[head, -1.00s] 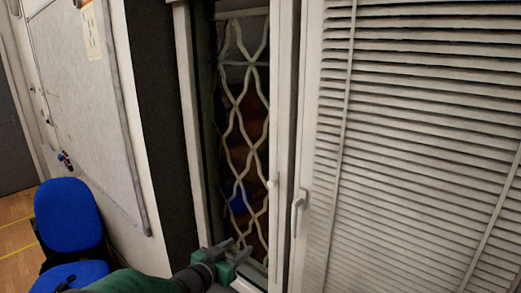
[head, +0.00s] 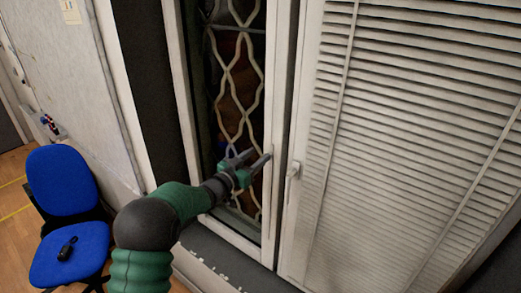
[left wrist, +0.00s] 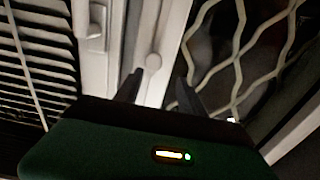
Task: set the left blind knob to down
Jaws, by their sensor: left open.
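A small round pale knob (left wrist: 153,62) sits on the white frame of the left window in the left wrist view, with a thin light stem running from it. My left gripper (head: 254,160) is open and empty in front of this frame. In the left wrist view its dark fingertips (left wrist: 159,80) stand on either side of the line to the knob, with the knob just past the tips. I cannot tell whether they touch it. In the head view the gripper covers the knob. My right gripper is in neither view.
A white window handle (head: 292,172) is on the neighbouring frame, close to the right. Slatted blinds (head: 400,140) cover the right window. A lattice grille (head: 240,85) is behind the left glass. A blue chair (head: 64,185) stands at the left, with a dark object on its seat.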

